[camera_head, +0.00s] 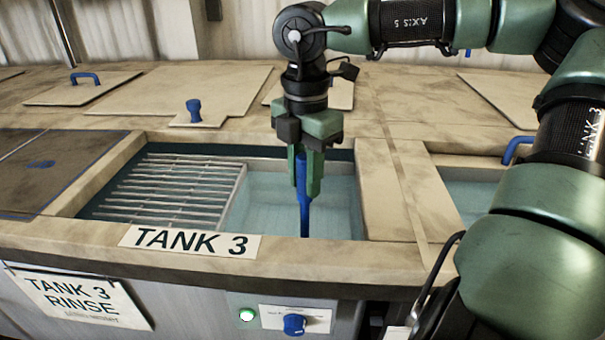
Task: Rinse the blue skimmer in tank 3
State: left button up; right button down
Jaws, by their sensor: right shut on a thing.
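Tank 3 (291,253) is open in the middle of the view, with water in its right part and a metal slatted rack (172,190) on its left. My right gripper (306,188) points straight down over the water and is shut on the blue handle of the skimmer (303,210). The handle hangs upright into the tank; its lower end is hidden behind the front rim, so I cannot see the skimmer's head. My left gripper is not in view.
A "TANK 3" label (190,242) lies on the front rim. A blue knob (294,325) and a lit green lamp (246,315) are on the front panel. Another open tank (470,199) is at the right. Lids with blue handles (84,77) lie behind.

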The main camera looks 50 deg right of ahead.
jog(key=shift+w+a+b, duration=0.5)
jog(key=shift+w+a, duration=0.25)
jog(key=shift+w, duration=0.15)
dwell(0.3)
jog(key=shift+r, duration=0.1)
notch_tip(320, 180, up, 18)
jog(key=p, duration=1.1)
jog(key=shift+p, duration=0.4)
